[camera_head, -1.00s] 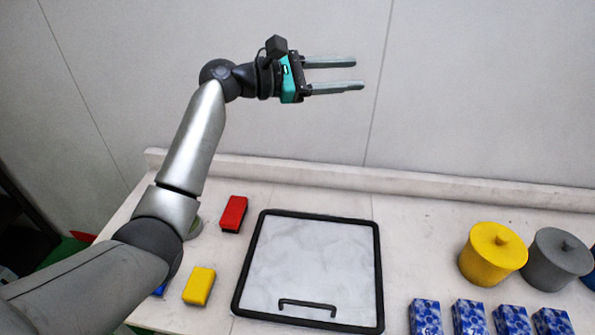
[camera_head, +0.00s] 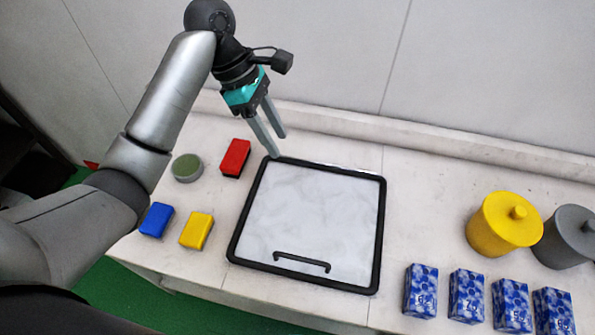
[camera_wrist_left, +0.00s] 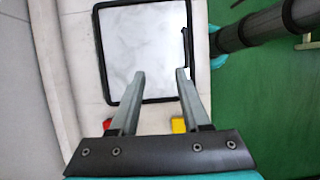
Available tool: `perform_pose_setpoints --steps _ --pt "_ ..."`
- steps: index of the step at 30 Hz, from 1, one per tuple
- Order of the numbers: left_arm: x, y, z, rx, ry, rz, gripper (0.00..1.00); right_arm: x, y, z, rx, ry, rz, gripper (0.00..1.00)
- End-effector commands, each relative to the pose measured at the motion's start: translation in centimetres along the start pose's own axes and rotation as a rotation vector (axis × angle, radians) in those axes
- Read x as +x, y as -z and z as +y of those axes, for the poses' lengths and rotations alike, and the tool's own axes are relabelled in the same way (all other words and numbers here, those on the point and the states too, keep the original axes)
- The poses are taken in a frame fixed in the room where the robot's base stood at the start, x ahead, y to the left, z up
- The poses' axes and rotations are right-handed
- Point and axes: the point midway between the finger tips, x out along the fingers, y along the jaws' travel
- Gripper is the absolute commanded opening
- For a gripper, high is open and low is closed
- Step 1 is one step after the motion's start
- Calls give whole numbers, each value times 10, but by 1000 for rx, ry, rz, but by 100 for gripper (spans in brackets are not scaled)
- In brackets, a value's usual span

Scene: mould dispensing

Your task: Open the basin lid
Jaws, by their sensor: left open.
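The basin lid (camera_head: 315,210) is a pale marbled square panel with a black frame, lying flat and closed on the counter. Its black bar handle (camera_head: 302,262) is near the front edge. The lid also shows in the left wrist view (camera_wrist_left: 140,45), with the handle by its right edge (camera_wrist_left: 185,45). My left gripper (camera_head: 278,146) is open and empty. It points down over the lid's far left corner in the head view, above the counter; the exact gap is unclear. Its two fingers (camera_wrist_left: 161,74) are spread in the left wrist view. My right gripper is not in view.
Left of the lid are a red block (camera_head: 235,158), a yellow block (camera_head: 196,231), a blue block (camera_head: 156,220) and a round green-topped tin (camera_head: 187,168). Right are a yellow pot (camera_head: 500,225), a grey pot (camera_head: 563,242) and several blue patterned boxes (camera_head: 421,290). A wall ledge (camera_head: 450,145) runs behind.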

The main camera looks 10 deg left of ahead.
Motion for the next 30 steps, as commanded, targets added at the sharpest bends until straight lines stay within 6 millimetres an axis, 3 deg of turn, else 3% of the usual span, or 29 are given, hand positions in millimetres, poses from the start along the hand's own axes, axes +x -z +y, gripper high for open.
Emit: perform_pose_setpoints --steps 18,30 --pt "104 0 0 0 2 -1 47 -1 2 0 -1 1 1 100" --pt "116 -1 0 1 -1 -2 47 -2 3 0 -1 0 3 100"
